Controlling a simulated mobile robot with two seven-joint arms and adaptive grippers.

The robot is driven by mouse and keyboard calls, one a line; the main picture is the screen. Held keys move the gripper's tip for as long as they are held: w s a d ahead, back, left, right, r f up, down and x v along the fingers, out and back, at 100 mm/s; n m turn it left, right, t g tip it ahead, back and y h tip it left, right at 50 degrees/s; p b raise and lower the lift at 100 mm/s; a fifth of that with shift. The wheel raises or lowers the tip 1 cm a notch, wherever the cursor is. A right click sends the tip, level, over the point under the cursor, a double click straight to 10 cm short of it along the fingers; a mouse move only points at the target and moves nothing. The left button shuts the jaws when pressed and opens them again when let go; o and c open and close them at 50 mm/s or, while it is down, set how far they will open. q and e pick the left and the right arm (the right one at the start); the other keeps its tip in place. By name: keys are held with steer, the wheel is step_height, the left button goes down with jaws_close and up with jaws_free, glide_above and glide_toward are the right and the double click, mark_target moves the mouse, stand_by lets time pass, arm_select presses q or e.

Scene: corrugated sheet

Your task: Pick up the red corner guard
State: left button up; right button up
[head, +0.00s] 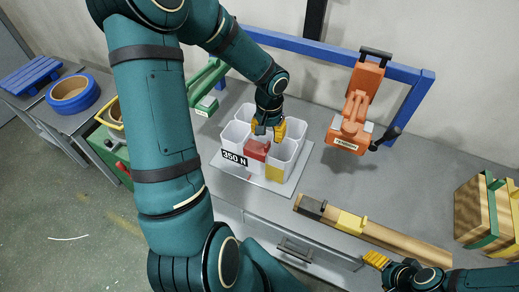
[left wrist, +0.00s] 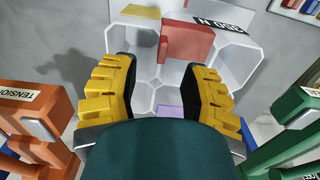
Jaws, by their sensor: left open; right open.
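The red corner guard (head: 257,150) sits at the front of a white multi-compartment holder (head: 234,133) on the bench. In the left wrist view the red guard (left wrist: 187,42) lies beyond my fingertips, straddling a compartment wall. My left gripper (head: 268,129) is over the holder, just behind the red guard. In the left wrist view its yellow-padded fingers (left wrist: 160,68) are apart with nothing held between them. My right gripper (head: 380,263) is low at the right, open, away from the holder; its fingertips are small in view.
A yellow guard (head: 275,173) and a purple piece (left wrist: 170,111) are in the holder. A wooden beam (head: 400,241) carries a dark guard (head: 312,207) and a yellow guard (head: 350,222). An orange tool (head: 358,105) stands behind right; a green tool (head: 208,82) stands left.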

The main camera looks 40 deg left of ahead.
mark_target(266, 147)
arm_select(q)
steer(key=f, duration=0.7)
steer(key=shift+s+a+f+b, duration=0.1)
steer(key=shift+a+f+b, duration=0.15)
steer(key=shift+b, duration=0.05)
jaws_close()
